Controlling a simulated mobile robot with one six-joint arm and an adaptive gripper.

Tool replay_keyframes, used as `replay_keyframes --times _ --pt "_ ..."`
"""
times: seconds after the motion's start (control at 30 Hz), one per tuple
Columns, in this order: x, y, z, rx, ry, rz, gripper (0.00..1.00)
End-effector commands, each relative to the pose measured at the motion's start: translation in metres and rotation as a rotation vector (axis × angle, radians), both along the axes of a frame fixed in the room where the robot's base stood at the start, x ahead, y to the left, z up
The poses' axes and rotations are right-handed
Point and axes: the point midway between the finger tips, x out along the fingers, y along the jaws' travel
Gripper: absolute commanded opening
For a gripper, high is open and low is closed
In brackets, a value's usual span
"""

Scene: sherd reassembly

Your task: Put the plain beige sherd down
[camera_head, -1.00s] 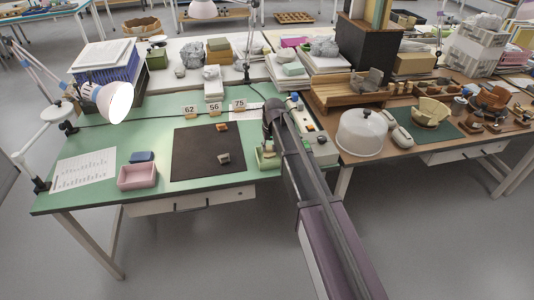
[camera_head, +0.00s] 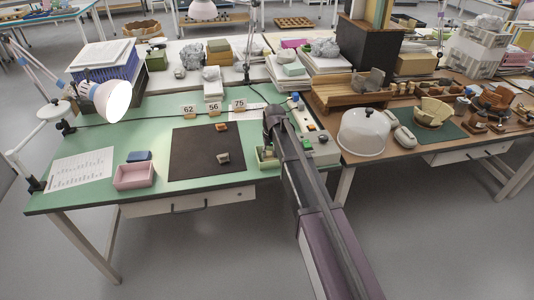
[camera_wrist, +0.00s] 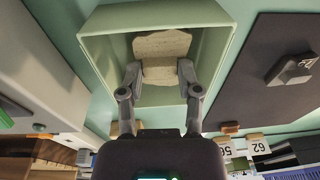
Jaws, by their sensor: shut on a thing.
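The plain beige sherd (camera_wrist: 162,52) is in my gripper (camera_wrist: 160,74), between its two fingertips, in the wrist view. The sherd is within the outline of a pale green open box (camera_wrist: 90,52). Whether it touches the box floor I cannot tell. In the head view the green box (camera_head: 262,164) stands at the right part of the green table, partly hidden by my arm.
A dark mat (camera_head: 190,160) with small sherds (camera_head: 223,157) lies left of the box. A pink tray (camera_head: 134,177) and a blue block (camera_head: 139,156) are further left. A control box with buttons (camera_head: 318,148) stands close on the right. Number cards (camera_head: 214,108) stand behind.

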Motion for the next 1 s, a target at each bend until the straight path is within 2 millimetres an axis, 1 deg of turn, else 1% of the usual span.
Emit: replay_keyframes --times 0.37,0.4,0.47,0.5,1.0 --pt "0.0000 -0.0002 -0.0095 0.000 0.000 0.000 0.00" --pt "0.0001 -0.0003 -0.0089 0.000 0.000 0.000 0.50" --pt "0.0000 -0.0002 -0.0084 0.000 0.000 0.000 0.68" --pt "0.0000 -0.0002 -0.0084 0.000 0.000 0.000 0.79" --pt "0.0000 -0.0002 -0.0066 0.000 0.000 0.000 0.79"
